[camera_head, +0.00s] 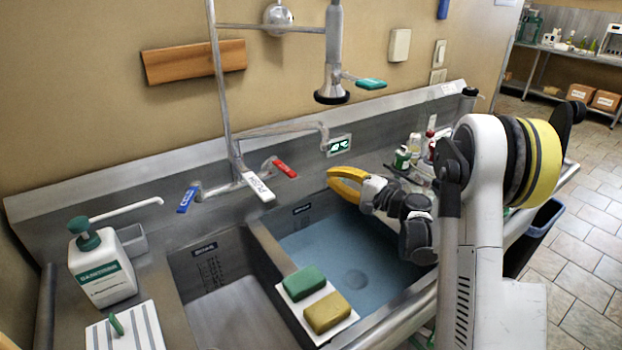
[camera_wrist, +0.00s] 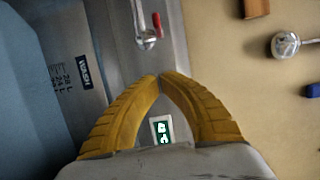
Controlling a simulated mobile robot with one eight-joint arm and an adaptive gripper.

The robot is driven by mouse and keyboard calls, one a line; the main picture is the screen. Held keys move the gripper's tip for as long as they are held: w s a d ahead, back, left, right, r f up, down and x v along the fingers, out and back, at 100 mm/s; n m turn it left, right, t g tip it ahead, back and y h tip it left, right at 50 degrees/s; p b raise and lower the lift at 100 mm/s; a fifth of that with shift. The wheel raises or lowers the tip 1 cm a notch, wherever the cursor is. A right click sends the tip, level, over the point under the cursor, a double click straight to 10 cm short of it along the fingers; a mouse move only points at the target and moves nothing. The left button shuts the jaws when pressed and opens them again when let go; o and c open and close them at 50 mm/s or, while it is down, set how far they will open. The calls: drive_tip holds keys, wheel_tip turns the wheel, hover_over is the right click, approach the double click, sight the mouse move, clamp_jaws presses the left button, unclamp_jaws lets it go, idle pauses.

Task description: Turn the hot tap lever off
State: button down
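The hot tap lever is a red handle (camera_head: 285,168) on the right of the faucet base, above the sink's back edge. It also shows near the top of the wrist view (camera_wrist: 157,24), beside a round metal fitting. My gripper (camera_head: 331,173) has yellow fingers and hangs over the right basin, to the right of the red lever and apart from it. In the wrist view the fingertips (camera_wrist: 160,77) meet with nothing between them.
A spout (camera_head: 290,127) and hanging spray head (camera_head: 333,75) are above. A green sponge (camera_head: 305,282) and yellow sponge (camera_head: 327,312) lie in front. A sanitizer bottle (camera_head: 103,270) stands left.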

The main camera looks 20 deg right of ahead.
sight(282, 167)
drive_tip(key=w+a+b, duration=0.3)
drive_tip(key=w+a, duration=0.1)
drive_tip(key=a, duration=0.4)
drive_tip(key=shift+w+b, duration=0.4)
drive_tip(key=shift+s+a, duration=0.35)
drive_tip(key=shift+a, duration=0.3)
